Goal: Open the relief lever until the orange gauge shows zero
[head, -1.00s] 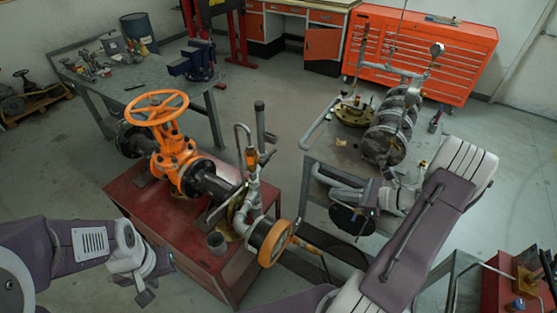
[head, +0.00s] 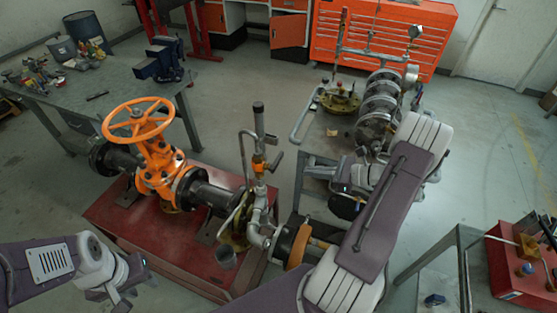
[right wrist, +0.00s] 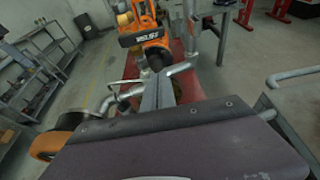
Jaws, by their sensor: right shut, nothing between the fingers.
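The orange gauge (head: 297,247) sits at the right end of the pipe run on the red skid. I see it edge-on, so its reading is hidden. Its orange rim also shows at the lower left of the right wrist view (right wrist: 48,146). A small dark lever (head: 276,161) juts from an upright pipe with an orange fitting (head: 258,164); it appears to be the relief lever. My right gripper (head: 316,171) is shut and empty, right of that pipe and apart from it. Its closed fingers (right wrist: 159,90) point towards the skid. My left gripper (head: 124,293) is low at left, away from the pipes; its jaw opening is unclear.
The orange gate valve with its handwheel (head: 140,118) stands on the red skid (head: 185,275). A grey workbench (head: 120,92) is behind at left. Another bench with a ribbed grey pump (head: 380,105) stands beyond my right arm. Open floor (head: 235,85) lies between the benches.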

